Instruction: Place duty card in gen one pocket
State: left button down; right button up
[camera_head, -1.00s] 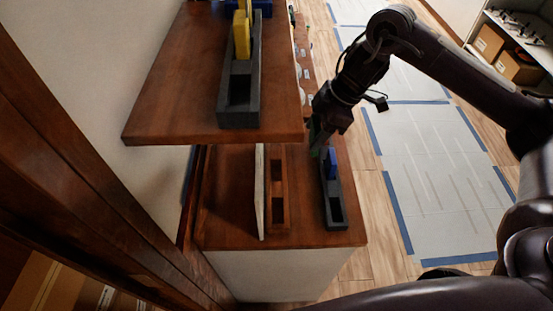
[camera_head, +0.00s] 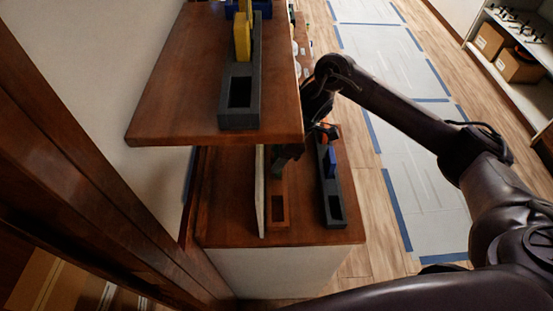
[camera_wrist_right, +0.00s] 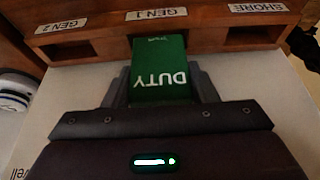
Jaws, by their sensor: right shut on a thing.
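The green duty card (camera_wrist_right: 160,75) is gripped between the fingers of my right gripper (camera_wrist_right: 160,90) in the right wrist view, its "DUTY" lettering upside down. Its far end meets the wooden rack (camera_wrist_right: 97,46) just below the "GEN 1" label (camera_wrist_right: 150,14) and covers that pocket's opening. I cannot tell whether the end is inside the pocket. In the head view my right gripper (camera_head: 287,153) is over the far part of the wooden rack (camera_head: 278,226), and the card is not clearly visible there. My left gripper is not in view.
"GEN 2" (camera_wrist_right: 60,23) and "SHORE" (camera_wrist_right: 258,7) labels mark neighbouring pockets, which look empty. In the head view a dark rack (camera_head: 333,190) with a blue piece (camera_head: 332,160) stands to the right. A higher shelf (camera_head: 180,105) overhangs the left. A pale upright panel (camera_head: 260,205) adjoins the wooden rack.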

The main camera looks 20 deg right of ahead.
jog(key=shift+f, duration=0.8)
jog(key=shift+a+f+p, duration=0.1)
jog(key=shift+f+p, duration=0.1)
jog(key=shift+p, duration=0.3)
jog(key=shift+w+f, duration=0.1)
jog(key=shift+f, duration=0.2)
jog(key=shift+f, duration=0.1)
jog(key=shift+f, duration=0.1)
jog(key=o, duration=1)
jog(key=shift+c, duration=0.2)
